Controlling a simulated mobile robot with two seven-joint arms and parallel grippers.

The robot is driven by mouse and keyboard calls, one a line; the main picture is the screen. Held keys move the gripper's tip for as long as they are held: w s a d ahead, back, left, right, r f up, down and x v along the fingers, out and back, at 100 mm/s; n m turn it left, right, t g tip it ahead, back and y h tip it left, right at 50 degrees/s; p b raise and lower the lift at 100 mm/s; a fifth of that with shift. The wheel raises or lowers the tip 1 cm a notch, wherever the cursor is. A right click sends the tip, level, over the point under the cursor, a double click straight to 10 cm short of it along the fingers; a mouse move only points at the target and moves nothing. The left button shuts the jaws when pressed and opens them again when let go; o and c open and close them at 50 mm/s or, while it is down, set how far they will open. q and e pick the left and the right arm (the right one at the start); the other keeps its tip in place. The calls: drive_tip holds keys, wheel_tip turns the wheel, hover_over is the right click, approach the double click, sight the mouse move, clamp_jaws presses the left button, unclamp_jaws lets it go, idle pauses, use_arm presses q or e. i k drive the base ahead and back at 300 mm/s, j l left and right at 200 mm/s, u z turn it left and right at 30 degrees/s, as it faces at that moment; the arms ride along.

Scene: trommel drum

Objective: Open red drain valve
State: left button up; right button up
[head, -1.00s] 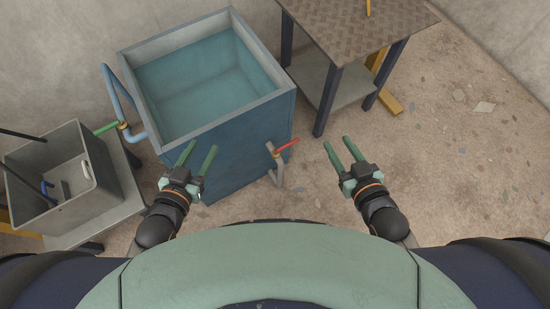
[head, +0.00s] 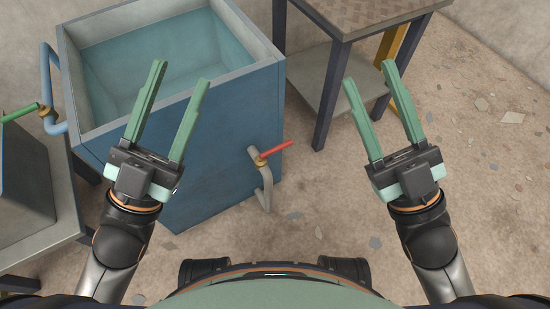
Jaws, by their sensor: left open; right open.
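The red drain valve handle (head: 275,150) sits on a grey drain pipe (head: 265,185) low on the front right of the blue tank (head: 215,135). The handle points out to the right and slightly up in the picture. My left gripper (head: 180,72) is open and empty, left of the valve and in front of the tank. My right gripper (head: 368,74) is open and empty, right of the valve and apart from it. Neither gripper touches the handle.
A table with a patterned metal top (head: 365,12) and dark legs stands at the back right. A green-handled valve (head: 20,113) is on the blue pipe at the left, above a grey bin (head: 25,175). The floor (head: 470,180) at the right is clear.

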sight(260, 160)
drive_tip(key=i+l, duration=0.15)
drive_tip(key=l, duration=0.15)
drive_tip(key=i+l+u, duration=0.1)
drive_tip(key=l, duration=0.25)
drive_tip(key=i+l, duration=0.25)
drive_tip(key=l+u, duration=0.15)
drive_tip(key=u, duration=1.3)
drive_tip(key=i+l, duration=0.05)
